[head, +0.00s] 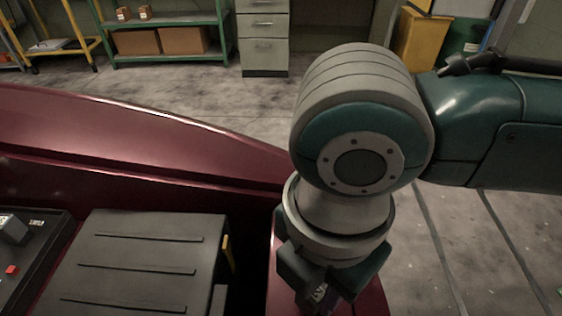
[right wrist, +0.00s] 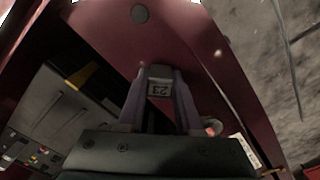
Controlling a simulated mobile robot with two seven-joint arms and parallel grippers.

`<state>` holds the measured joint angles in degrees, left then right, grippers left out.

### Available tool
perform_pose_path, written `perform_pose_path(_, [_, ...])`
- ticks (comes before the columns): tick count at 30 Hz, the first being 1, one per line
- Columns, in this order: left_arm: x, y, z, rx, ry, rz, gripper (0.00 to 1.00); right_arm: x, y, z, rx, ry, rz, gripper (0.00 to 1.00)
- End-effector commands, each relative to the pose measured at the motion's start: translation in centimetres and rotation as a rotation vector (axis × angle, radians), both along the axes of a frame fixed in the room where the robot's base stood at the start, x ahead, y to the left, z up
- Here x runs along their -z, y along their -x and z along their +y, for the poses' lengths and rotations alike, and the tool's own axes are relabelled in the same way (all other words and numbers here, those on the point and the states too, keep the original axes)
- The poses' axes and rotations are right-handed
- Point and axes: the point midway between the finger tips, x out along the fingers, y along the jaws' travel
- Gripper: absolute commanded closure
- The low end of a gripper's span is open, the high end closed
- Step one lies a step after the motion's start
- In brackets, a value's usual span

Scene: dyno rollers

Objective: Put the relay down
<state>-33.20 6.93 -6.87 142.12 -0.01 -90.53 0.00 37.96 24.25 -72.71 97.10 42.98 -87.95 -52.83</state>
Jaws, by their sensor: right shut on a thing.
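My right gripper (head: 318,296) points down at the bottom middle of the head view, over a dark red painted part of the car (head: 285,285). In the right wrist view its two fingers (right wrist: 159,82) are shut on the relay, a small dark block with a pale label reading 23 (right wrist: 159,89). The dark red panel (right wrist: 110,30) lies beyond the relay in that view. I cannot tell whether the relay touches it. In the head view the gripper mostly hides the relay. My left gripper is not in view.
A black ridged cover (head: 150,255) sits in the engine bay, left of my gripper. A dark box with a red piece (head: 12,270) is at far left; coloured fuses (right wrist: 38,155) show in the wrist view. A green shelf (head: 165,55) and grey drawers (head: 264,40) stand behind.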

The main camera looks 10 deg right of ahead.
Motion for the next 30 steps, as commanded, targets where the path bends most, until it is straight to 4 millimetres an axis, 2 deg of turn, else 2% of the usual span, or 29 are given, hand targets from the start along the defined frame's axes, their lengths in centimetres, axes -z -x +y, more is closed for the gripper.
perform_pose_path(4, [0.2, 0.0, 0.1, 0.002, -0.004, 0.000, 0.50, 0.4, 0.0, 0.0, 0.001, -0.001, 0.000, 1.00])
perform_pose_path(5, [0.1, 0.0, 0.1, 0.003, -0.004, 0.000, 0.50, 0.3, 0.0, 0.0, 0.000, -0.001, 0.000, 0.63])
perform_pose_path(12, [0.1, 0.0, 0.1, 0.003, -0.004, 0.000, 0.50, 0.3, 0.0, 0.0, 0.001, 0.000, 0.000, 0.36])
perform_pose_path(19, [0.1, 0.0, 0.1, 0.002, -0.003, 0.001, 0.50, 0.2, 0.0, 0.0, 0.001, 0.000, 0.000, 0.36])
perform_pose_path(22, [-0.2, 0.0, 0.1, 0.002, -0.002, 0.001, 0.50, -0.4, 0.0, 0.0, 0.001, 0.000, -0.001, 0.36])
perform_pose_path(26, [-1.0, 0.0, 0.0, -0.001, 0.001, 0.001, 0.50, -2.6, -0.1, 0.0, 0.001, -0.001, -0.002, 0.36])
perform_pose_path(30, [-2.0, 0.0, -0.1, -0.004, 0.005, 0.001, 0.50, -6.0, -0.1, 0.0, 0.000, -0.003, -0.003, 0.36])
